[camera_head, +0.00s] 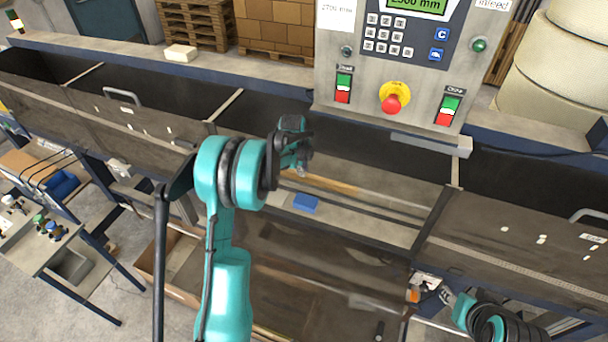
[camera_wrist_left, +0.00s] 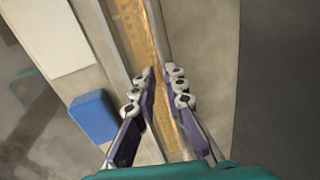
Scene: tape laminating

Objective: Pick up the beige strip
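The beige strip (camera_head: 335,184) lies lengthwise in the middle bay of the long machine, beside a pale rail. It also shows in the left wrist view (camera_wrist_left: 139,28), running down between my fingers. My left gripper (camera_head: 302,170) is over the strip's left end in the head view. In the left wrist view my left gripper (camera_wrist_left: 160,72) has its fingertips a little apart, with the strip showing between and beneath them; contact is not clear. My right gripper (camera_head: 428,288) is low at the right, far from the strip, and its fingers are too small to read.
A blue block (camera_head: 306,203) sits beside the strip on the pale ledge; it is close to my left fingers in the wrist view (camera_wrist_left: 94,116). A control panel (camera_head: 392,60) with a red stop button stands behind. Dark hinged covers (camera_head: 510,255) flank the bay.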

